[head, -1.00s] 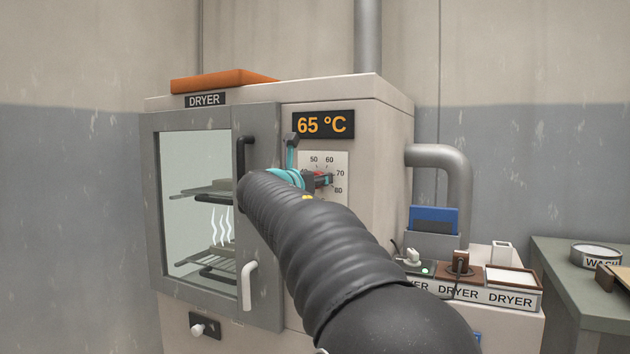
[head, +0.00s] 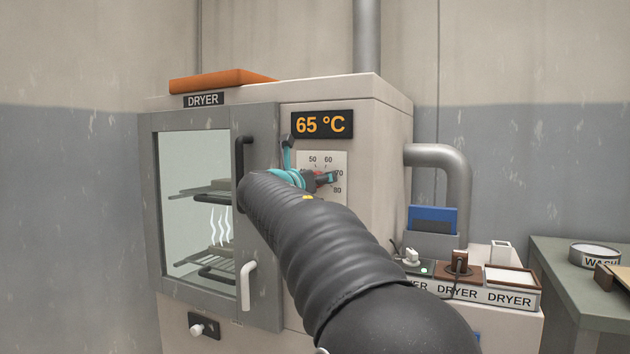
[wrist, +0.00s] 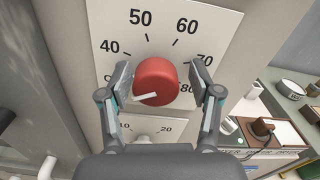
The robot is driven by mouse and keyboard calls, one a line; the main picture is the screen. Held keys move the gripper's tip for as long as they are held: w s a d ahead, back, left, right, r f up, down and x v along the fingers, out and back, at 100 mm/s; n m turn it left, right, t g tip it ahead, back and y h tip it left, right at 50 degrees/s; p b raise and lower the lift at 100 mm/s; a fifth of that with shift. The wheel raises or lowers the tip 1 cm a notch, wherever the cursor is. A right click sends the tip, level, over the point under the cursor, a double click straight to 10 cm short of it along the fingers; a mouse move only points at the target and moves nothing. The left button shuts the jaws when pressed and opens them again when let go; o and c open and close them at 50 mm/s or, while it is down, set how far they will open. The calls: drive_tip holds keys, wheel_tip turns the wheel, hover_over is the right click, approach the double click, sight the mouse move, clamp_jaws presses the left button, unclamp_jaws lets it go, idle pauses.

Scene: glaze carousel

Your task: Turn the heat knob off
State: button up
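The red heat knob (wrist: 156,80) sits on a white dial plate (wrist: 215,22) marked 40 to 80 in the wrist view. Its white pointer aims left and slightly down, below the 40. A letter at the plate's left is partly hidden by a finger. My gripper (wrist: 161,78) is open, with one finger on each side of the knob. Small gaps seem to show between knob and fingers; contact is hard to tell. In the head view my gripper (head: 311,160) is at the dial, and my arm hides most of the knob. The dryer's display (head: 322,124) reads 65 °C.
A second dial (wrist: 148,130) lies below the knob, partly hidden. The dryer door (head: 260,120) with its dark handle is close on the left. A shelf of labelled trays (head: 512,296) and a pipe (head: 455,165) are on the right.

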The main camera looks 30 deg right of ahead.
drive_tip(key=shift+a, duration=0.2)
drive_tip(key=v, duration=1.2)
idle(0.4)
